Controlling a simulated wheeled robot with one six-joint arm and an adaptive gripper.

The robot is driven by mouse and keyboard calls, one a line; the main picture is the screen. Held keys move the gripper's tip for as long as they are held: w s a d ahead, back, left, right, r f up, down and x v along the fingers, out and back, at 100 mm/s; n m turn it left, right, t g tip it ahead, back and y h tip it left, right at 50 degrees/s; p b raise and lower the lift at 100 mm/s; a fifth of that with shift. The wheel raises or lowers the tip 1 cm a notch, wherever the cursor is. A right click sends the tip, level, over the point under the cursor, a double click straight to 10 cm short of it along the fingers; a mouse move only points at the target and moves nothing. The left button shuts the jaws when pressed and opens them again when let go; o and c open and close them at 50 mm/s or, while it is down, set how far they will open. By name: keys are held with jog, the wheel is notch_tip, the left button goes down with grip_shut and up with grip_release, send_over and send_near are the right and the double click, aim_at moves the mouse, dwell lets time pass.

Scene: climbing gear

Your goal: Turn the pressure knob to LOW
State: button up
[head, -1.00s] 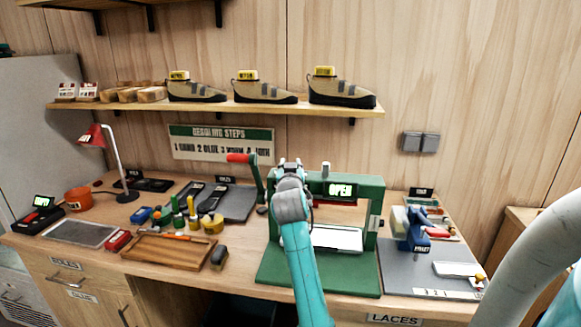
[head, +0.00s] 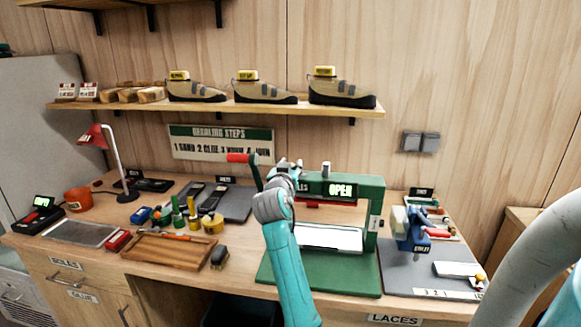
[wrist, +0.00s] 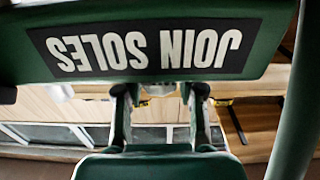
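The green press (head: 372,196) stands on the bench with an OPEN display (head: 341,190). A pale upright post (head: 326,168) rises from its top; I cannot tell if this is the pressure knob. No LOW mark is readable. My gripper (head: 290,165) is at the upper left of the press, partly hidden by my wrist. In the wrist view, the press's JOIN SOLES sign (wrist: 145,50) appears upside down and close. My gripper's two fingers (wrist: 161,108) are apart there, with nothing clearly held between them.
A red-handled crank (head: 241,158) stands at the press's left, close to my arm. A white plate (head: 330,237) lies inside the press. A blue tool (head: 411,232) stands on the grey mat at right. A shoe shelf (head: 230,106) hangs above.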

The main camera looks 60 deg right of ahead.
jog(key=shift+o, duration=1.1)
jog(key=v, duration=1.2)
jog(key=shift+w+f, duration=0.1)
jog(key=shift+f, duration=0.05)
